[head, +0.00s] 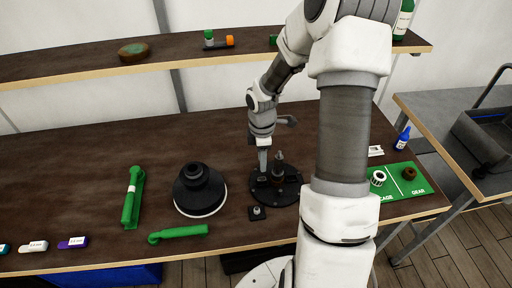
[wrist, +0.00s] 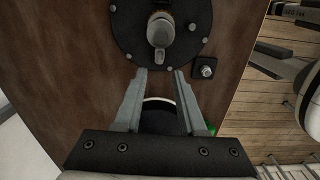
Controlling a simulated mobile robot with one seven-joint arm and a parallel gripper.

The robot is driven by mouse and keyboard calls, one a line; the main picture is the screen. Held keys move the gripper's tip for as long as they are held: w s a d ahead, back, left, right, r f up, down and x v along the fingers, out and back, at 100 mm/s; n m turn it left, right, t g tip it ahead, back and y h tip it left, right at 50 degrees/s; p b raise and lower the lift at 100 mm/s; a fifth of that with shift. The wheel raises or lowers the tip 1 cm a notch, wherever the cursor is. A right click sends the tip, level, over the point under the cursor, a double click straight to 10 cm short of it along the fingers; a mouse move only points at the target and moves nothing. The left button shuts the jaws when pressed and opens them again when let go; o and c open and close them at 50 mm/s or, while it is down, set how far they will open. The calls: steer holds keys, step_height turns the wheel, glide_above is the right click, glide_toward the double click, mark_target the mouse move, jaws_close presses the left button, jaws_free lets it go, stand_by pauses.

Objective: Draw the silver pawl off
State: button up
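A round black base plate (head: 285,192) with bolts around its rim lies on the brown workbench. A post (head: 279,170) stands upright at its middle; in the wrist view the post's silver-grey end (wrist: 160,32) is seen from above. I cannot make out for certain which part is the silver pawl. A small black square block (head: 257,213) with a silver stud sits beside the plate; it also shows in the wrist view (wrist: 205,68). My gripper (wrist: 161,70) is open and empty, its fingertips overlapping the plate's edge in the wrist view, apart from the post.
A black stepped drum (head: 197,186) stands left of the plate. Green-handled tools (head: 178,233) lie further left and in front. A green mat (head: 402,182) with small rings lies at right. A shelf (head: 100,62) runs along the back.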

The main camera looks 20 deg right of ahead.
mark_target(262, 178)
steer(key=shift+w+f, duration=0.1)
steer(key=shift+f, duration=0.65)
step_height(262, 178, down, 8)
steer(key=b, duration=0.7)
steer(key=shift+f+b, duration=0.2)
steer(key=shift+b, duration=0.15)
steer(key=shift+r+p, duration=0.45)
steer(key=shift+c, duration=1.1)
jaws_close()
steer(key=o, duration=0.7)
jaws_free()
steer(key=shift+r, duration=0.15)
